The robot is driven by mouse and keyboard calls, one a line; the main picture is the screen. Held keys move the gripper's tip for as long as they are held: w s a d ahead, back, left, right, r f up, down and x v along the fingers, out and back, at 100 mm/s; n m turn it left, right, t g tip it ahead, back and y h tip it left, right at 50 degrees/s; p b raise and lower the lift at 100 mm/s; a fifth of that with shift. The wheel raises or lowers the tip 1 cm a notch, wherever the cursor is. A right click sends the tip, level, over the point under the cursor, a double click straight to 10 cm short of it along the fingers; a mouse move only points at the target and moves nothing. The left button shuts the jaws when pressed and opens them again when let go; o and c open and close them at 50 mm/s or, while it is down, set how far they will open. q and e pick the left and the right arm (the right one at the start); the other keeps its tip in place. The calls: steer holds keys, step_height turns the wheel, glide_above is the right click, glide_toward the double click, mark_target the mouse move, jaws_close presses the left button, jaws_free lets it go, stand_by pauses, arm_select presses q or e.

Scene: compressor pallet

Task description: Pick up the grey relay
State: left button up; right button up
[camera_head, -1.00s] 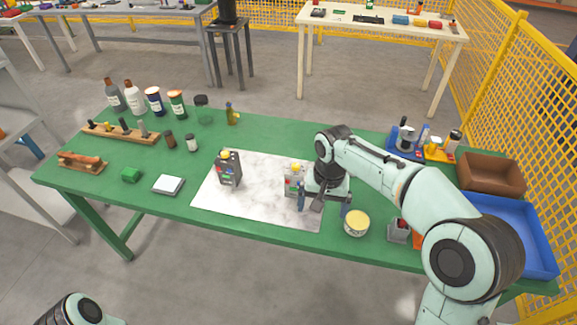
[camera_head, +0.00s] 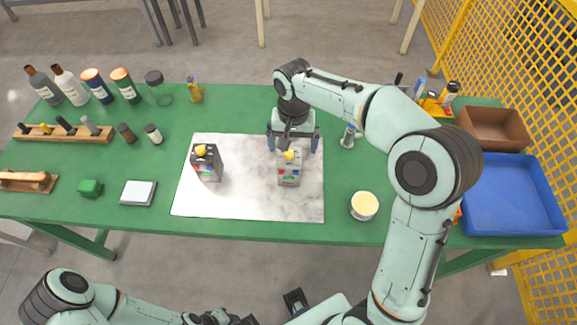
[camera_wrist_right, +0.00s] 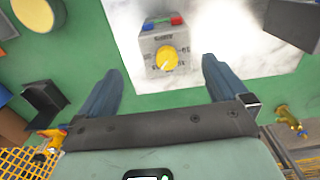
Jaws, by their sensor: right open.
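The light grey relay (camera_head: 289,172), with a yellow knob and coloured terminals, stands on the right part of the white marble mat (camera_head: 250,205). In the right wrist view the grey relay (camera_wrist_right: 150,46) shows its yellow knob, with red and blue parts at its far edge. My right gripper (camera_head: 293,145) is open and empty at the relay's back side. In the right wrist view its two fingertips (camera_wrist_right: 160,68) flank the relay with gaps on both sides. Dark parts of my left arm (camera_head: 225,318) show at the bottom edge; its jaws cannot be made out.
A dark grey relay (camera_head: 207,168) stands left on the mat. A round cream-topped tub (camera_head: 364,206) is right of the mat. A blue tray (camera_head: 510,200) and brown bin (camera_head: 495,128) are far right. Bottles (camera_head: 75,85) stand back left. The mat's front is clear.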

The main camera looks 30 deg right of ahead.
mark_target(289, 158)
steer(key=shift+w+f, duration=0.1)
steer(key=shift+f, duration=0.85)
steer(key=shift+a+f, duration=0.25)
steer(key=shift+f, duration=1.1)
steer(key=shift+a+f, duration=0.2)
steer(key=shift+f, duration=1.1)
steer(key=shift+w, duration=0.1)
steer(key=c, duration=1.3)
steer(key=shift+r, duration=0.2)
